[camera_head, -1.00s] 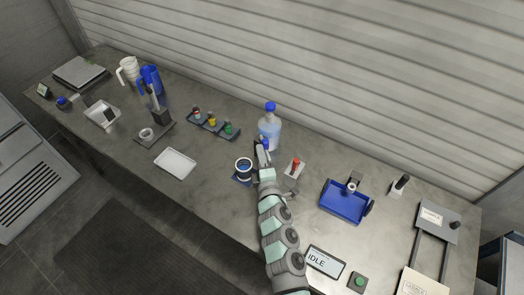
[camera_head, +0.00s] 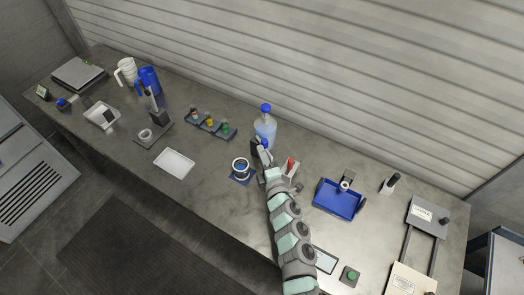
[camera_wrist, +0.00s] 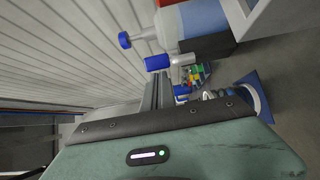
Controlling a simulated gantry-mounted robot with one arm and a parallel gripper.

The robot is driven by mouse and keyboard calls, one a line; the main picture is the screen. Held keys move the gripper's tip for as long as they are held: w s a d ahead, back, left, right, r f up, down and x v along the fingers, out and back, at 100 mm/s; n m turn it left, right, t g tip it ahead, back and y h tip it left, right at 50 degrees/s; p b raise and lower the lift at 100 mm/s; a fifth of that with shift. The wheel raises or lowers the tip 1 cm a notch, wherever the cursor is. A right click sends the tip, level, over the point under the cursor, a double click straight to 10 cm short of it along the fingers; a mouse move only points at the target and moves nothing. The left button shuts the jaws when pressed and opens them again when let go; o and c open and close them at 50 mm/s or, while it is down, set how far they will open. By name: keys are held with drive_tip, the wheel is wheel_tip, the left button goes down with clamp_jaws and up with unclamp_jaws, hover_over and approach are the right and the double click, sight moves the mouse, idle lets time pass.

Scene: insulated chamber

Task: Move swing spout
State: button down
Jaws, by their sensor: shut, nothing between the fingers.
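A clear bottle of pale blue liquid with a blue cap (camera_head: 265,128) stands upright towards the back of the bench. In the wrist view the bottle (camera_wrist: 203,18) appears sideways. A blue cylindrical end (camera_wrist: 157,62) on a pale elbow-shaped fitting (camera_wrist: 183,62) is in front of it; this may be the swing spout, but I cannot be sure. My gripper (camera_head: 262,154) is shut and empty, in front of the bottle's base and close to that fitting. In the wrist view my gripper (camera_wrist: 157,78) points towards the blue end; contact cannot be told.
A round blue-and-white item (camera_head: 241,167) is left of my gripper. A red-topped item on a stand (camera_head: 290,167) is close on the right. A blue basin (camera_head: 336,203) with a small fitting (camera_head: 346,183) is further right. A vial rack (camera_head: 209,124) is back left.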

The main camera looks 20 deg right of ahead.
sight(266, 146)
drive_tip(key=shift+d+f+n+y+b, duration=0.1)
drive_tip(key=shift+d+n+y+b, duration=0.15)
drive_tip(key=shift+d+n+y, duration=0.65)
drive_tip(key=shift+d+n+y+b, duration=0.25)
drive_tip(key=shift+d+n+y, duration=0.25)
drive_tip(key=shift+y, duration=0.8)
drive_tip(key=shift+d, duration=0.1)
drive_tip(key=shift+d+f+b, duration=0.1)
drive_tip(key=shift+b, duration=0.2)
drive_tip(key=shift+w+d+b, duration=0.25)
drive_tip(key=shift+d+b, duration=0.5)
drive_tip(key=shift+b, duration=0.15)
drive_tip(key=shift+d, duration=0.2)
drive_tip(key=shift+s+a, duration=0.1)
